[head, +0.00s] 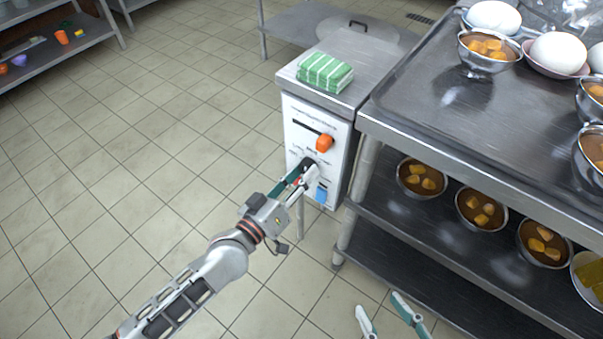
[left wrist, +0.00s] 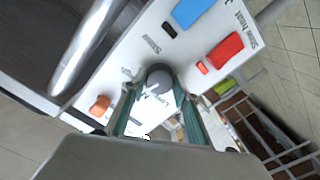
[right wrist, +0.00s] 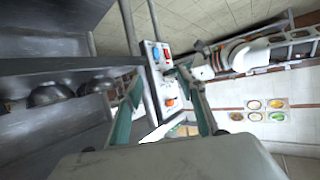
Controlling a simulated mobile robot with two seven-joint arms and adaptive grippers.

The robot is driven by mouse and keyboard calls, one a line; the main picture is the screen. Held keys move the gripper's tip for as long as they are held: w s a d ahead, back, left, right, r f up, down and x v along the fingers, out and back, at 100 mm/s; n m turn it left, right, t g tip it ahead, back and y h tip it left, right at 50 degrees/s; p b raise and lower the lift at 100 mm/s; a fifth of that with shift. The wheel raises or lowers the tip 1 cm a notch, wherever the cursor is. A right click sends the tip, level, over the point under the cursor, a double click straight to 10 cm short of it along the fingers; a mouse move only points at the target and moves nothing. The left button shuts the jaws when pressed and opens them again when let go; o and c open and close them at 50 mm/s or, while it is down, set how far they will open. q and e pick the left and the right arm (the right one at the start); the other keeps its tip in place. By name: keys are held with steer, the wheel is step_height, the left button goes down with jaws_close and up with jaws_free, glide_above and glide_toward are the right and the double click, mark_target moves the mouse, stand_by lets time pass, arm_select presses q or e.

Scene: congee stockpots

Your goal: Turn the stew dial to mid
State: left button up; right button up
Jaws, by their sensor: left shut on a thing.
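The stew dial (left wrist: 159,80) is a dark grey round knob on a white control panel (left wrist: 135,62); in the left wrist view it sits between my left fingertips. My left gripper (head: 304,170) is shut on this dial, and its fingers hide most of it in the head view. Printed labels around the dial are partly covered and tilted, so its exact setting cannot be read. My right gripper (head: 383,303) is open and empty, low in front of the steel shelf unit; its spread fingers also show in the right wrist view (right wrist: 165,112).
The panel also carries an orange knob (head: 324,143), a blue switch (head: 321,191) and a red switch (left wrist: 225,50). A green striped cloth stack (head: 325,72) lies on top. The steel shelf unit (head: 440,118) with bowls stands at right. Tiled floor at left is clear.

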arm_select(q)
steer(key=shift+n, duration=1.1)
arm_select(e)
steer(key=shift+s+d+f, duration=0.15)
steer(key=shift+s+f, duration=0.15)
steer(key=shift+f, duration=0.15)
steer(key=shift+w+r, duration=0.15)
steer(key=shift+w, duration=0.05)
arm_select(q)
steer(key=o, duration=1.1)
arm_select(e)
steer(key=shift+r, duration=0.1)
arm_select(q)
steer(key=v, duration=1.2)
